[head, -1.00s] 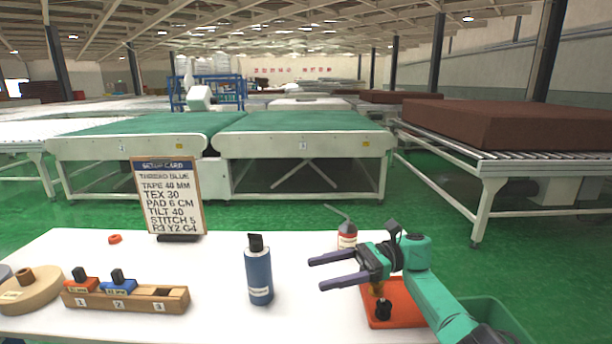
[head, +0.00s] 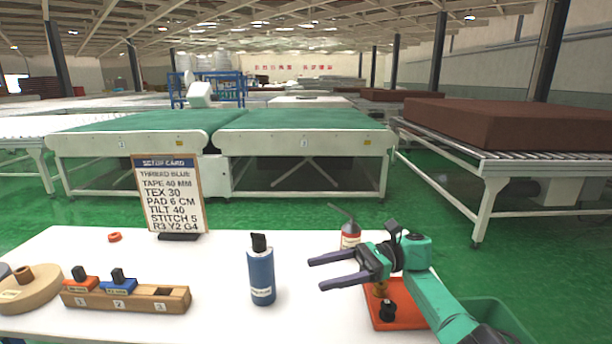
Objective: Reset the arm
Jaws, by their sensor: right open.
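My right arm, green with dark fingers, comes in from the lower right. Its gripper (head: 330,273) is open and empty. Its fingers point left over the right half of the white table (head: 215,262). The blue bottle (head: 261,275) stands upright to the left of the fingertips, apart from them. An orange-red tray (head: 408,314) with small dark and brass parts lies below and partly behind the arm. My left gripper is not in view.
A wooden block (head: 150,297) with numbered slots holds red and blue pieces at left, beside a round wooden stand (head: 32,293). A setup card (head: 169,195) stands behind. A red-labelled oil bottle (head: 350,236) stands behind the right gripper. A green bin (head: 497,315) is at lower right.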

